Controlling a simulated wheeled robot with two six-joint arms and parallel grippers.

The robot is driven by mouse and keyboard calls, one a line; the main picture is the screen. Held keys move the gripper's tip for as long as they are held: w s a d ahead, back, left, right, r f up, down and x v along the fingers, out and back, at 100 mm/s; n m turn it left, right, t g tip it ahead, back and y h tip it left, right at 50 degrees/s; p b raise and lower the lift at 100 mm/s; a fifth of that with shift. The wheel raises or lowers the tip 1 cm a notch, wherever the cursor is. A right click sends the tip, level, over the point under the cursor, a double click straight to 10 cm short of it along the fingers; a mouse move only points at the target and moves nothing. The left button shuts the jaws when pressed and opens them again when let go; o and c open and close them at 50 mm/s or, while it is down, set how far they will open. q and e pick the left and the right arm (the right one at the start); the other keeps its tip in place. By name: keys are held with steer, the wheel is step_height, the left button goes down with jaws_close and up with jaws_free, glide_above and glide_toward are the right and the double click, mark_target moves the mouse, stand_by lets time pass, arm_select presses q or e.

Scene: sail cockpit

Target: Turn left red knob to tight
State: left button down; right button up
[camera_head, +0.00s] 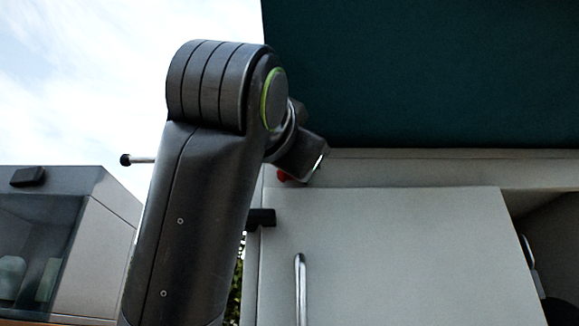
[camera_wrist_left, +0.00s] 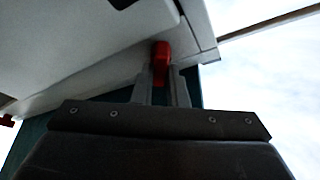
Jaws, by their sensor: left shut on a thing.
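The red knob (camera_head: 284,175) shows in the head view as a small red patch at the upper left corner of the white panel, partly hidden by my left wrist. In the left wrist view the red knob (camera_wrist_left: 161,62) stands upright between the fingertips of my left gripper (camera_wrist_left: 163,80), which is shut on it. My right gripper is in neither view.
A white cabinet panel (camera_head: 390,245) with a metal handle (camera_head: 300,288) fills the right of the head view. A dark green canopy (camera_head: 420,75) hangs above it. A black bracket (camera_head: 262,218) juts from the panel's left edge. A grey cabin with glass (camera_head: 38,245) stands at left.

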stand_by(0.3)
arm_select(q)
steer(key=c, duration=1.4)
jaws_free()
steer(key=shift+w, duration=0.15)
steer(key=shift+c, duration=0.2)
steer(key=b+v, duration=0.9)
steer(key=v, duration=0.8)
steer(key=shift+s+b, duration=0.2)
steer(key=shift+b, duration=0.1)
steer(key=shift+a, duration=0.1)
